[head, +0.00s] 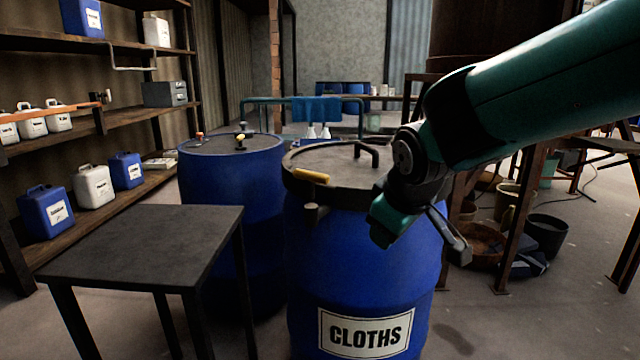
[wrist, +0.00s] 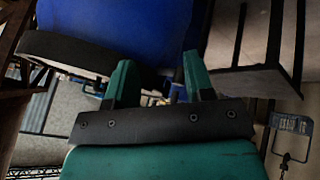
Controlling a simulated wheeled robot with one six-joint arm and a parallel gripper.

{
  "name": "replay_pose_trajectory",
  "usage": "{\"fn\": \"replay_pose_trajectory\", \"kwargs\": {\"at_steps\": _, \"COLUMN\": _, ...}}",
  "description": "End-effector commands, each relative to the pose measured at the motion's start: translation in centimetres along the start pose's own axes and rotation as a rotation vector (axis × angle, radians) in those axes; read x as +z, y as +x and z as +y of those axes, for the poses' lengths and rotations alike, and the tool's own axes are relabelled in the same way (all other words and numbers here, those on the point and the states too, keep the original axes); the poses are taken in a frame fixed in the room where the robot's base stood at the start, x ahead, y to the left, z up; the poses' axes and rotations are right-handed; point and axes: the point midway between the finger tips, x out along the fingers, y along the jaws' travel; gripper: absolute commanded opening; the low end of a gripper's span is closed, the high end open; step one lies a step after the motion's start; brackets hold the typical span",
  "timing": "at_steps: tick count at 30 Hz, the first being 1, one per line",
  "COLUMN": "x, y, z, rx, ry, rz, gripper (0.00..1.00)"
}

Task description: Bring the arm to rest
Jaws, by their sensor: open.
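My green arm reaches in from the upper right of the head view, in front of the blue drum (head: 365,265) labelled CLOTHS. My gripper (head: 422,242) hangs at the arm's end, before the drum's right side, with its fingers apart and nothing between them. In the wrist view my gripper (wrist: 158,66) shows two green fingers spread apart. The drum's blue wall (wrist: 115,28) and dark rim fill the upper left there. I cannot tell how wide the gap between gripper and drum is. The drum's dark lid (head: 325,165) has a bent handle, and a yellow-handled item at its front left edge.
A dark side table (head: 145,245) stands left of the drum, bare on top. A second blue drum (head: 230,185) stands behind it. Shelves (head: 110,130) with jugs line the left wall. Buckets (head: 546,235) and a wooden frame stand at right. Floor at front right is clear.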

Motion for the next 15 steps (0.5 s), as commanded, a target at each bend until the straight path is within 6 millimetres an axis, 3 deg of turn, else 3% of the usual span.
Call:
{"fn": "replay_pose_trajectory", "kwargs": {"at_steps": 1, "x": 3.1, "y": -2.0, "z": -1.2, "rx": -0.096, "ry": 0.056, "rz": -0.026, "gripper": 0.48}}
{"fn": "replay_pose_trajectory", "kwargs": {"at_steps": 6, "x": 10.6, "y": -7.0, "z": -6.7, "rx": -0.353, "ry": 0.17, "rz": -0.118, "gripper": 0.48}}
{"fn": "replay_pose_trajectory", "kwargs": {"at_steps": 14, "x": 18.6, "y": -12.9, "z": -13.5, "rx": -0.596, "ry": 0.255, "rz": -0.233, "gripper": 0.48}}
{"fn": "replay_pose_trajectory", "kwargs": {"at_steps": 15, "x": 18.0, "y": -14.4, "z": -13.1, "rx": -0.603, "ry": 0.255, "rz": -0.238, "gripper": 0.48}}
